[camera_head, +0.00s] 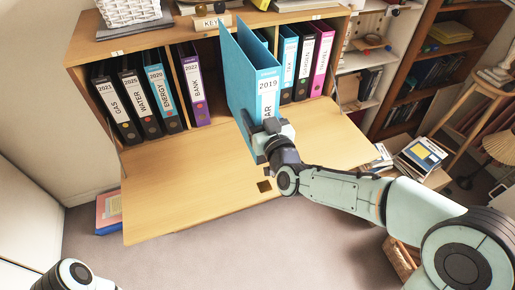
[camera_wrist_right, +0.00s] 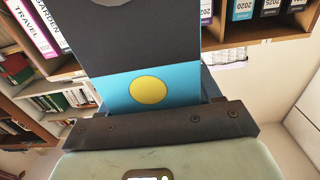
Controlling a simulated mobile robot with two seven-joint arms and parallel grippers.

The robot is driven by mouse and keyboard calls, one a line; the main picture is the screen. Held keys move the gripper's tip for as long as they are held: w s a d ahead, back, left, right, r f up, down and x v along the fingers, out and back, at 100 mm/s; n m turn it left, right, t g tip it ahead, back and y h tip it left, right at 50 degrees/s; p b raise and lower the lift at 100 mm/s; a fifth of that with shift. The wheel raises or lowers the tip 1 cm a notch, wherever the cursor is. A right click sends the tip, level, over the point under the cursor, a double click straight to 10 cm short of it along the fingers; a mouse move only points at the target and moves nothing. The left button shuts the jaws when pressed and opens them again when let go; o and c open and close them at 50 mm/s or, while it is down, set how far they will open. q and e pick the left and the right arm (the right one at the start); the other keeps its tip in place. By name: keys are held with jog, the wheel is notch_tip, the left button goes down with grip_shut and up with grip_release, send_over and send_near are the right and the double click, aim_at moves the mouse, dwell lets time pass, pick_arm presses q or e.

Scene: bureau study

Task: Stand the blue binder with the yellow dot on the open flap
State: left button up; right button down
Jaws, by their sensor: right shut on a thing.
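The blue binder (camera_head: 262,85) carries a white 2019 label and is upright, in front of the cabinet's middle. In the right wrist view its blue spine (camera_wrist_right: 112,92) shows a yellow dot (camera_wrist_right: 147,90) close to the jaws. My right gripper (camera_head: 268,130) is shut on the lower spine; it also shows in the wrist view (camera_wrist_right: 165,118). The open flap (camera_head: 190,185) is a wooden board below and around the binder. I cannot tell whether the binder's bottom touches it. My left gripper is out of view.
Binders stand in the cabinet on the left, including a purple one (camera_head: 192,85), and on the right, including a magenta one (camera_head: 322,58). The flap's left part is bare. A dark square (camera_head: 264,186) marks its front edge. Books (camera_head: 420,155) lie at the right.

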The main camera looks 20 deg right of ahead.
pick_arm(q)
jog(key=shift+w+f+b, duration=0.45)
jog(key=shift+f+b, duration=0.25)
jog(key=shift+b, duration=0.05)
pick_arm(e)
notch_tip(320, 180, down, 12)
jog(key=shift+w+f, duration=0.1)
jog(key=shift+c, duration=1)
grip_release()
jog(key=shift+f, duration=0.2)
